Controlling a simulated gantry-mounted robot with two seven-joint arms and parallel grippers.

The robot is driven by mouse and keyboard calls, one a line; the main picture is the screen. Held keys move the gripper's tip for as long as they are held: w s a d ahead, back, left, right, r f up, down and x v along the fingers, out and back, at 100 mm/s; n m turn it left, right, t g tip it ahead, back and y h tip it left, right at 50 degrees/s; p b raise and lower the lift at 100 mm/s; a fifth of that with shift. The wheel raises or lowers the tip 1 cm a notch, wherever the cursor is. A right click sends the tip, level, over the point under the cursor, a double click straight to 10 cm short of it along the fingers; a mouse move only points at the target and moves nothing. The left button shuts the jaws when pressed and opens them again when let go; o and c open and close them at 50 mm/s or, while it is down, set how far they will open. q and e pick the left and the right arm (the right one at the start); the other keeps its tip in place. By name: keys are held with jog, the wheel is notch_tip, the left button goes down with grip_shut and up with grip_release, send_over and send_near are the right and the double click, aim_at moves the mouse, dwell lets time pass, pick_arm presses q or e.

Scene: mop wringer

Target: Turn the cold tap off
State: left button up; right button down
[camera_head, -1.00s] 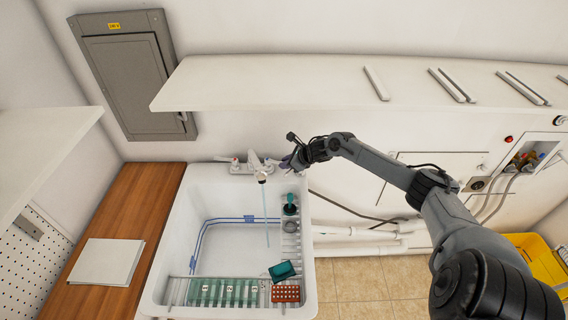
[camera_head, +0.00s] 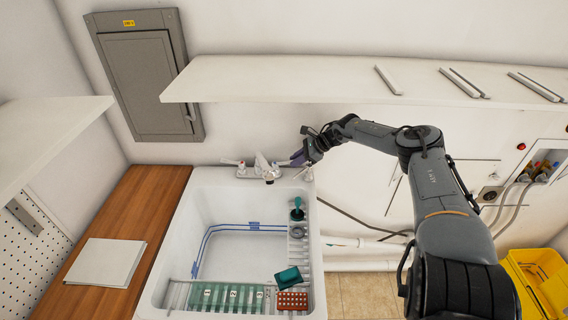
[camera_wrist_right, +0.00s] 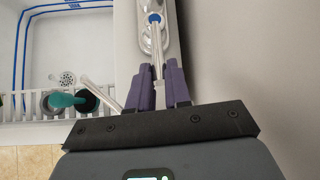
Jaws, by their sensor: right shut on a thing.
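The white sink's faucet (camera_head: 265,165) stands at the back rim in the head view, and no water stream shows below its spout. The cold tap is on its right side. In the right wrist view, the cold tap's metal lever (camera_wrist_right: 158,65) runs from a blue-marked hub (camera_wrist_right: 153,18) down between the purple fingers. My right gripper (camera_head: 297,159) is at this tap, and its fingers (camera_wrist_right: 163,85) are shut on the lever. The fingers partly hide the lever. The left tap handle (camera_head: 241,168) has a red mark. My left gripper is in neither view.
The sink basin (camera_head: 180,240) holds a ribbed ledge with a teal-handled plunger (camera_head: 298,207), a teal block (camera_head: 288,277) and an orange rack (camera_head: 293,300). A white shelf (camera_head: 300,80) overhangs the faucet. A wooden counter (camera_head: 120,230) lies left, a yellow bucket (camera_head: 540,280) right.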

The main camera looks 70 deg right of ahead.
jog(key=shift+s+f, duration=0.1)
jog(key=shift+f, duration=0.05)
jog(key=c, duration=1.2)
grip_release()
jog(key=shift+d, duration=0.1)
jog(key=shift+o, duration=0.6)
jog(key=shift+r, duration=0.25)
